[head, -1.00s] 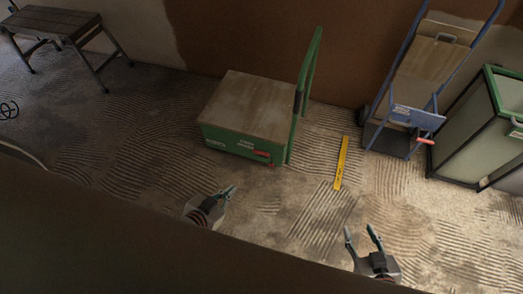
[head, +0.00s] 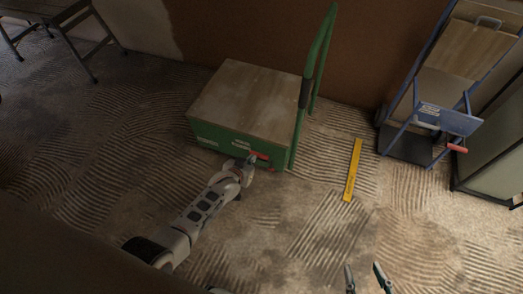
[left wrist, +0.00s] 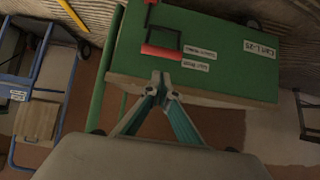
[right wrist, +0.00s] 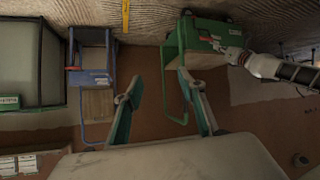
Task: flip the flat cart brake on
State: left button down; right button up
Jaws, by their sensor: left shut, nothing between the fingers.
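The green flat cart (head: 245,105) with a wooden deck stands by the brown wall, its green push handle at its right end. Its brake lever with a red grip (head: 260,156) is on the front side near the right corner; the red grip also shows in the left wrist view (left wrist: 161,52). My left gripper (head: 251,159) is at the cart's front side, beside the red grip. In the left wrist view its fingertips (left wrist: 160,78) are together and empty, close to the red grip; I cannot tell whether they touch it. My right gripper (head: 366,278) is open and empty, low over the floor.
A yellow level (head: 353,170) lies on the ridged floor right of the cart. A blue hand truck (head: 430,110) with a red-gripped lever stands further right, beside a pale cabinet (head: 490,165). A work bench (head: 55,25) stands at the far left. The floor in front is clear.

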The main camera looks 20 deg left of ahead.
aim_at(259, 154)
pick_arm(q)
jog(key=shift+w, duration=0.2)
jog(key=b+x, duration=0.4)
jog(key=x, duration=0.1)
jog(key=s+f+b+x, duration=0.1)
jog(key=b+x, duration=0.1)
jog(key=x, duration=0.1)
jog(key=shift+w+f, duration=0.25)
jog(key=shift+w+b, duration=0.6)
jog(key=shift+w, duration=0.05)
jog(key=shift+w+r, duration=0.15)
jog(key=shift+w, duration=0.2)
pick_arm(e)
jog(key=w+a+r+m+t+y, duration=0.1)
jog(key=a+r+m, duration=0.1)
jog(key=a, duration=0.4)
jog(key=shift+w+a+r+m+y, duration=0.15)
jog(key=shift+a+r+m+y, duration=0.1)
jog(key=shift+a+m+y, duration=0.25)
pick_arm(q)
jog(key=shift+d, duration=0.1)
pick_arm(e)
jog(key=shift+d, duration=0.1)
jog(key=shift+d, duration=0.1)
